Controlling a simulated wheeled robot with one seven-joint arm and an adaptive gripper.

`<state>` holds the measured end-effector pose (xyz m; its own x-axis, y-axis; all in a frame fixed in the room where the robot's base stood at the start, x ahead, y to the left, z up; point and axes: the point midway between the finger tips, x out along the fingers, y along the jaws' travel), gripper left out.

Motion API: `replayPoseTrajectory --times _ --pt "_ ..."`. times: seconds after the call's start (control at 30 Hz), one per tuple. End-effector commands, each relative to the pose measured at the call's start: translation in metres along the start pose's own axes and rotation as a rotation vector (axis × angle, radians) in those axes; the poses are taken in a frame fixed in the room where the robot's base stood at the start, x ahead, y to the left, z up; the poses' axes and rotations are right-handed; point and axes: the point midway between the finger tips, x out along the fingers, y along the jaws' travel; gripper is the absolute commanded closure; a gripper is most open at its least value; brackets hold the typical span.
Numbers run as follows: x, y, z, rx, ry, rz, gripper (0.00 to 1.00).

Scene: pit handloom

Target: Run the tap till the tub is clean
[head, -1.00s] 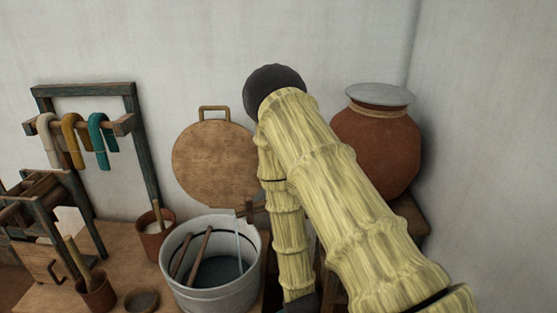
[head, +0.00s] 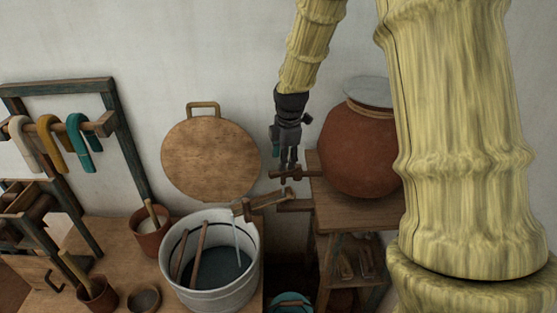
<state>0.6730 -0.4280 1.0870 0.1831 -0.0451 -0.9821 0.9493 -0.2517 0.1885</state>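The tub (head: 248,255) is a pale grey round vessel with dark liquid and two reddish-brown sticks in it. The wooden tap (head: 262,203) reaches over its right rim, and a thin pale stream runs down from the spout into the tub. A dark wooden crosspiece (head: 276,175), which looks like the tap's handle, sits above and behind the spout. My gripper (head: 289,163) points down with its dark fingertips at this crosspiece. The fingers look close together; whether they grip it is too small to tell. The tub's inner wall shows a dark line.
A clay jar (head: 355,150) with a grey lid stands on a wooden stand (head: 335,215) at right. A round board (head: 210,160) leans on the wall. Pots (head: 150,240) and a rack with coloured hanks (head: 78,145) are at left. A teal item (head: 290,302) lies below.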

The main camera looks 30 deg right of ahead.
Motion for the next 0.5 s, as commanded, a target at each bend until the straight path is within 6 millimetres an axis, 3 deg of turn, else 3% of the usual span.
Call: replayPoseTrajectory --times 0.1,0.2,0.5 --pt "-0.024 0.009 0.006 -0.04 0.006 0.006 0.57" --pt "-0.03 0.011 0.009 -0.057 0.008 0.006 0.57" --pt "-0.008 0.011 0.011 -0.057 0.008 0.003 0.57"
